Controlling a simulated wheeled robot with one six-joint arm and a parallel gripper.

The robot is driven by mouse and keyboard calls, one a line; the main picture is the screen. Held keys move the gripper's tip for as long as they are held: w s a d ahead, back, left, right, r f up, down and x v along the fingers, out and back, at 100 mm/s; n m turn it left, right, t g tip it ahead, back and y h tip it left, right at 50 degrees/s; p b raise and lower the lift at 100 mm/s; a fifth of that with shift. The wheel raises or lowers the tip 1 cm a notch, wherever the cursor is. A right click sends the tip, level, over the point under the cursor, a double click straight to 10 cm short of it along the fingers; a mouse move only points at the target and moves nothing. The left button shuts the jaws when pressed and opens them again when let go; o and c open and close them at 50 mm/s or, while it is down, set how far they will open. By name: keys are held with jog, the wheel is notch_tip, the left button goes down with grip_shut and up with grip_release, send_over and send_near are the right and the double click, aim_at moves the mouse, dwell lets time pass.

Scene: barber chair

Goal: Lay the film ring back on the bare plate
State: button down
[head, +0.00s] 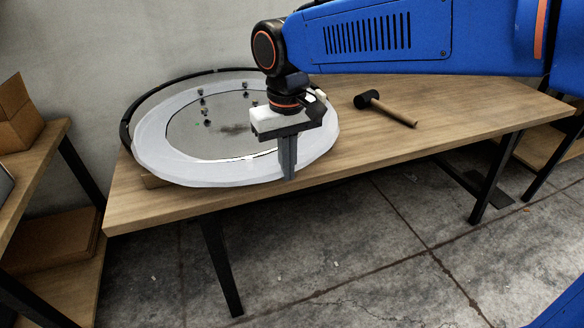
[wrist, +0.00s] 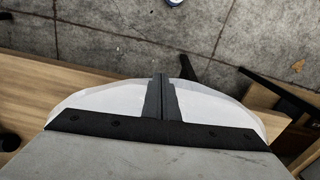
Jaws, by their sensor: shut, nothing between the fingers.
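The film ring (head: 160,155) is a wide, whitish, see-through band on the left part of the wooden table. It surrounds a grey, shiny plate area (head: 190,138) with several small knobs and a dark smudge. Whether the ring lies flat on the plate or stands off it, I cannot tell. My gripper (head: 288,178) points down at the ring's right front part, its fingers shut and empty. They hide a strip of the ring. In the wrist view the shut fingers (wrist: 160,78) show against the white ring (wrist: 98,99); contact is unclear.
A black curved rim (head: 128,118) shows behind the ring. A dark-headed mallet (head: 398,112) lies on the table (head: 450,115) to the right, with bare wood around it. Shelving with cardboard boxes (head: 15,128) stands at the left. Concrete floor is in front.

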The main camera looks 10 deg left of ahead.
jog(key=shift+w+a, duration=0.4)
jog(key=shift+w, duration=0.15)
jog(key=shift+w+a, duration=0.45)
jog(key=shift+w, duration=0.2)
jog(key=shift+w+a, duration=0.45)
jog(key=shift+w, duration=0.15)
